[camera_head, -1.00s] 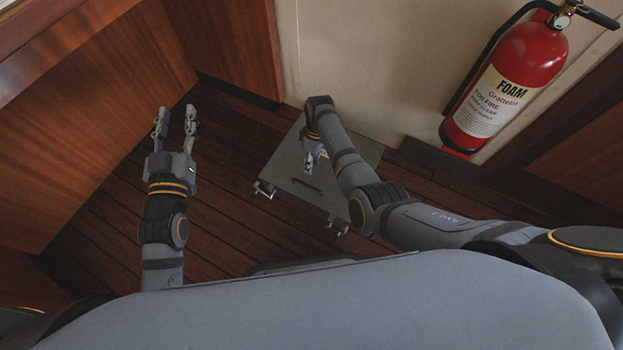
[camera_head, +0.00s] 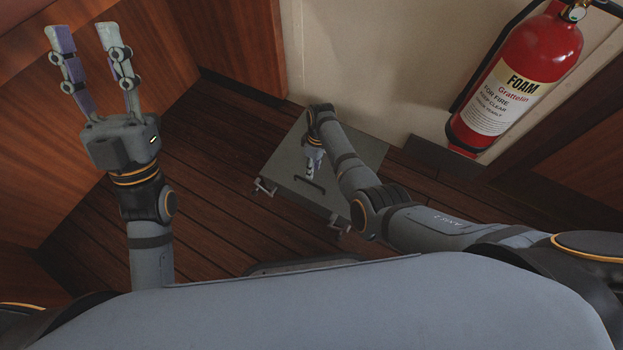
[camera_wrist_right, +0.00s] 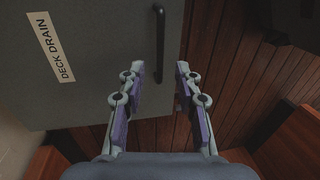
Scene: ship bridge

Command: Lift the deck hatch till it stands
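The deck hatch (camera_head: 345,160) is a grey square panel lying flat in the wooden floor by the pale wall. It has a dark bar handle (camera_head: 309,184) and small metal fittings along its near edge. In the right wrist view the hatch (camera_wrist_right: 100,90) bears a "DECK DRAIN" label, and the handle (camera_wrist_right: 159,45) stands beyond the fingertips. My right gripper (camera_head: 310,172) is above the hatch near the handle; in the wrist view its fingers (camera_wrist_right: 160,72) are apart, with nothing between them. My left gripper (camera_head: 84,28) is raised at the left, open and empty.
A red foam fire extinguisher (camera_head: 515,80) hangs on the pale wall (camera_head: 380,50) at the upper right. Wooden panels (camera_head: 90,140) stand at the left. The plank floor (camera_head: 215,190) left of the hatch is clear.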

